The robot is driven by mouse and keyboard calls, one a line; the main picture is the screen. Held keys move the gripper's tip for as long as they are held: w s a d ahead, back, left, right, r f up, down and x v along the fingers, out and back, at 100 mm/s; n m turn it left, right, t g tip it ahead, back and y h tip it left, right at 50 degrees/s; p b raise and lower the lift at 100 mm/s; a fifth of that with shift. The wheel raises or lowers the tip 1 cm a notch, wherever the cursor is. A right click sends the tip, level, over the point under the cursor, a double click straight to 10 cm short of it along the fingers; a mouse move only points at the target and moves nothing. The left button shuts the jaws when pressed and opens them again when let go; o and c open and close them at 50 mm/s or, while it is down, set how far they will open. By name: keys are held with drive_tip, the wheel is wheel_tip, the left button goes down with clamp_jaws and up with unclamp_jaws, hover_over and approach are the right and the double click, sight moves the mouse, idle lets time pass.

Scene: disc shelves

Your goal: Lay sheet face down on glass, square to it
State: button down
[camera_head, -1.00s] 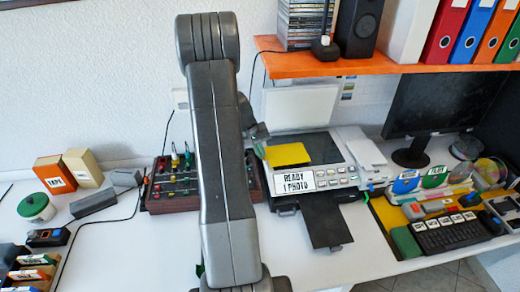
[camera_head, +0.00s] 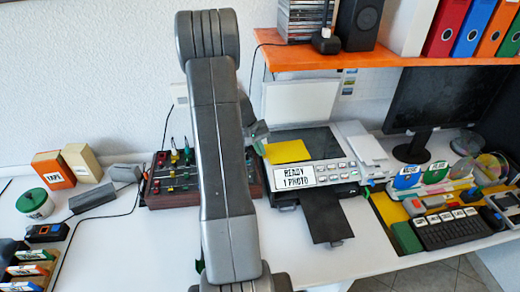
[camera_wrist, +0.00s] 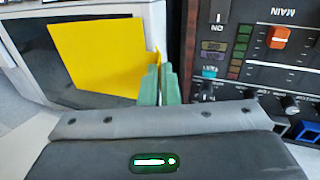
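The yellow sheet (camera_head: 280,152) is over the left front part of the dark scanner glass (camera_head: 318,143), its plain yellow side up. It also shows in the wrist view (camera_wrist: 95,55), turned at an angle to the glass edges. My gripper (camera_head: 262,133) is at the left edge of the scanner. In the wrist view its green fingers (camera_wrist: 159,84) are close together on the sheet's right corner. Whether the sheet touches the glass is hard to tell. Its underside is hidden. The raised white lid (camera_head: 300,101) stands open behind the glass.
The scanner's front panel reads "READY 1 PHOTO" (camera_head: 295,178). A mixer with knobs (camera_head: 168,182) stands just left of the scanner, partly behind my arm. An orange shelf (camera_head: 350,60) overhangs behind. A monitor (camera_head: 435,100) stands at right.

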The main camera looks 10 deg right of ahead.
drive_tip(key=c, duration=1.6)
unclamp_jaws()
drive_tip(key=b+v, duration=0.1)
drive_tip(key=v, duration=1.2)
drive_tip(key=shift+a+r, duration=0.1)
drive_tip(key=shift+r, duration=0.25)
drive_tip(key=p+x, duration=0.1)
drive_tip(key=x, duration=1.2)
drive_tip(key=shift+p, duration=0.4)
drive_tip(key=shift+f, duration=0.15)
